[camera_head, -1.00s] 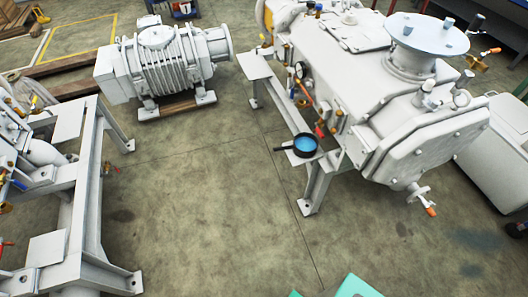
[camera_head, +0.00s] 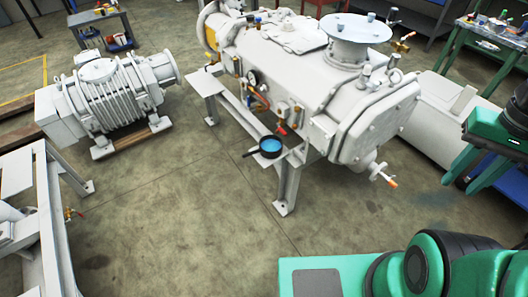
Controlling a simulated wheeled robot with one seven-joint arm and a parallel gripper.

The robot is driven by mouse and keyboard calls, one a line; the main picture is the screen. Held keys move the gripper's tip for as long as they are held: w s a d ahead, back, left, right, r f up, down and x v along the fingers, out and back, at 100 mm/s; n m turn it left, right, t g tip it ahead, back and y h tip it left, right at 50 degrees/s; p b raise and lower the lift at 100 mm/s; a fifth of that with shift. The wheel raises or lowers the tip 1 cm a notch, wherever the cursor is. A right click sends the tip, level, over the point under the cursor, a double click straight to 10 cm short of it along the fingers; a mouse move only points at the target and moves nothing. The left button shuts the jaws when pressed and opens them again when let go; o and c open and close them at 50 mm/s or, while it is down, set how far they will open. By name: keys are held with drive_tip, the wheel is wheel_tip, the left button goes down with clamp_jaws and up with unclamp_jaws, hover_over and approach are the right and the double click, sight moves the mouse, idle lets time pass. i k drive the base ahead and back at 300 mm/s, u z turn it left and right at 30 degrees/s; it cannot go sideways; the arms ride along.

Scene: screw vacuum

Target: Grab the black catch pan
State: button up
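The black catch pan (camera_head: 270,147) is a small round pan with blue liquid or a blue inside. It rests on the corner of the white steel frame (camera_head: 299,156) under the large white vacuum machine (camera_head: 311,81), near the middle of the view. Its dark handle points left. Parts of my green and black arm show at the lower right and right edge, well apart from the pan. My gripper is not in view.
A white ribbed pump (camera_head: 112,96) on a wooden pallet stands at left, and another white frame (camera_head: 42,215) at lower left. Green workbenches (camera_head: 488,45) stand at upper right. Concrete floor (camera_head: 190,215) is clear in front of the pan.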

sight(271, 146)
drive_tip(key=u, duration=0.1)
drive_tip(key=i, duration=1)
drive_tip(key=z, duration=0.1)
